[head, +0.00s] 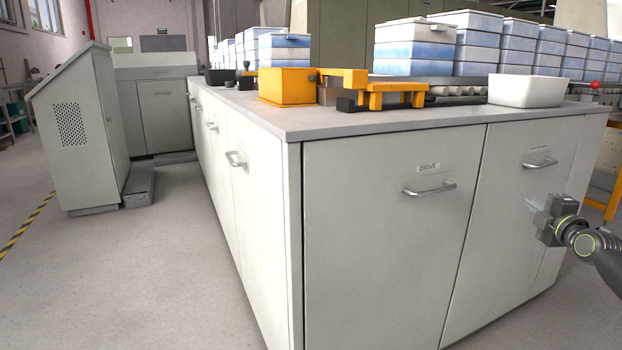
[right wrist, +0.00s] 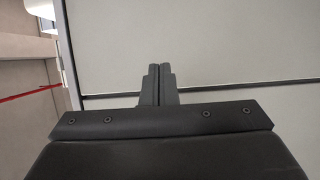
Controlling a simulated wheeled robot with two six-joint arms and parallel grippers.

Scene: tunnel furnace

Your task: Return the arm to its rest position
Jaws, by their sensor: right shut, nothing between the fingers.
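My right gripper (head: 537,210) is at the right of the head view, in front of the right cabinet door (head: 511,210) and below that door's handle (head: 540,163). In the right wrist view its two dark fingers (right wrist: 156,84) are together with nothing between them. A pale door panel with a dark seam fills the background there. I cannot tell whether the fingertips touch the panel. My left gripper does not show in either view.
The cabinet's DRIVE door (head: 390,240) is closed. A grey console (head: 80,130) stands left. The floor (head: 150,270) at left is clear.

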